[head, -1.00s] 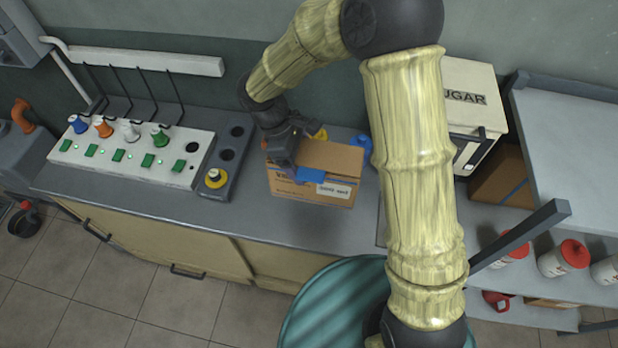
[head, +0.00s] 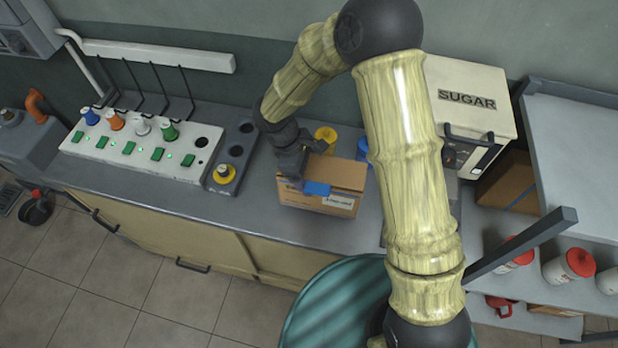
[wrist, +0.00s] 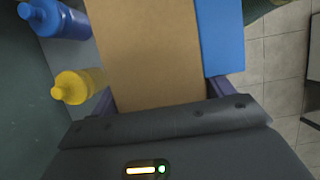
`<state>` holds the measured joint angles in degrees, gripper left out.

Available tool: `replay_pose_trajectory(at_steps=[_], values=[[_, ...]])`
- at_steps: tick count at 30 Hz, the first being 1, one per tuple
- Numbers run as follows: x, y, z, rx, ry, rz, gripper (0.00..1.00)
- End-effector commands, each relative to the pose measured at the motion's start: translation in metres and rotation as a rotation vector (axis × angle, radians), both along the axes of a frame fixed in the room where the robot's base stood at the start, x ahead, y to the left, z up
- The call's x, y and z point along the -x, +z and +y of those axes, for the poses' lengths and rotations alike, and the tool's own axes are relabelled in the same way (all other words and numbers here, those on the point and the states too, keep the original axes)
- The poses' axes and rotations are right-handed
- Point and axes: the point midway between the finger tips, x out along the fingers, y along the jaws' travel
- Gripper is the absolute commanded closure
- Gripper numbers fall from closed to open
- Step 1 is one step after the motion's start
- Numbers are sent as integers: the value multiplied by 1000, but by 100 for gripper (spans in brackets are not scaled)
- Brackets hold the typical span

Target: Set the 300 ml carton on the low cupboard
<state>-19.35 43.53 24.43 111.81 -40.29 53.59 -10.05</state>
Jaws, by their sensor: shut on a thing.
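A brown cardboard carton (head: 325,187) with a blue patch and a white label is over the grey top of the low cupboard (head: 150,192); the label is too small to read. My gripper (head: 303,170) is shut on the carton at its left end, from above. In the wrist view the carton's brown face (wrist: 150,50) fills the middle between the two fingers, with its blue patch (wrist: 222,38) at the right. The carton looks upright and near the top's surface. I cannot tell whether its base touches.
A yellow bottle (head: 326,138) and a blue bottle (head: 362,148) stand behind the carton. A switch panel (head: 135,140) is to the left, a SUGAR bin (head: 465,102) to the right. A teal round thing (head: 335,300) is in front.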

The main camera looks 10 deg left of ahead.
Motion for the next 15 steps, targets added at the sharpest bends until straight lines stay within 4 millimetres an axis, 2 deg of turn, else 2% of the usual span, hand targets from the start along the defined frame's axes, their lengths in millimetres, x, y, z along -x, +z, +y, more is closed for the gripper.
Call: replay_pose_trajectory(at_steps=[5, 12, 15], values=[[0, -2, 0, 1, 1, 1, 46], [1, -31, 0, 3, 1, 2, 46], [0, -37, 0, 1, 2, 1, 46]])
